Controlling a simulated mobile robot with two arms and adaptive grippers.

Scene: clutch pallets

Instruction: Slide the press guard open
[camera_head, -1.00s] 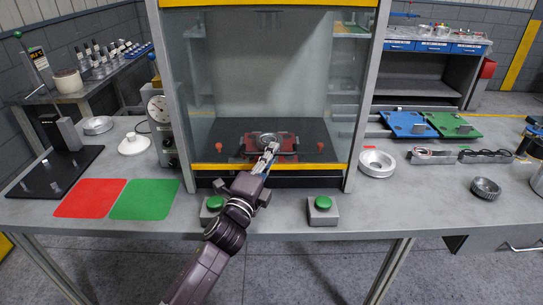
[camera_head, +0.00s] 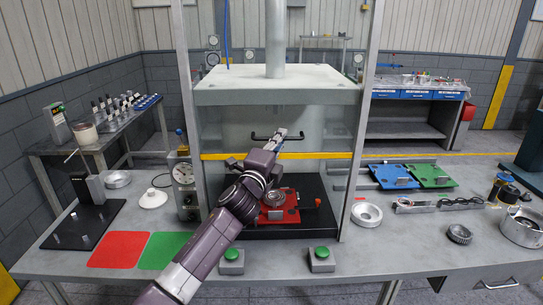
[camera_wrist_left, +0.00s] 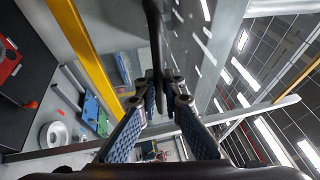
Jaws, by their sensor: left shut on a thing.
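The press guard is a clear panel with a yellow lower edge (camera_head: 325,155). It is raised, and the space beneath that edge is open above the dark press bed (camera_head: 318,225). A black bar handle (camera_head: 259,139) is on the guard, just above the yellow edge. My left gripper (camera_head: 281,136) is at this handle. In the left wrist view its blue-padded fingers (camera_wrist_left: 158,100) are shut on the black handle (camera_wrist_left: 154,35), and the yellow edge (camera_wrist_left: 85,45) runs beside it. My right gripper is not in view.
A red fixture (camera_head: 291,214) with a metal part sits on the bed, partly behind my left arm. Two green buttons (camera_head: 321,252) stand at the table front. The press posts (camera_head: 361,130) flank the opening. Blue (camera_head: 388,177) and green (camera_head: 428,175) pallets lie to the right.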

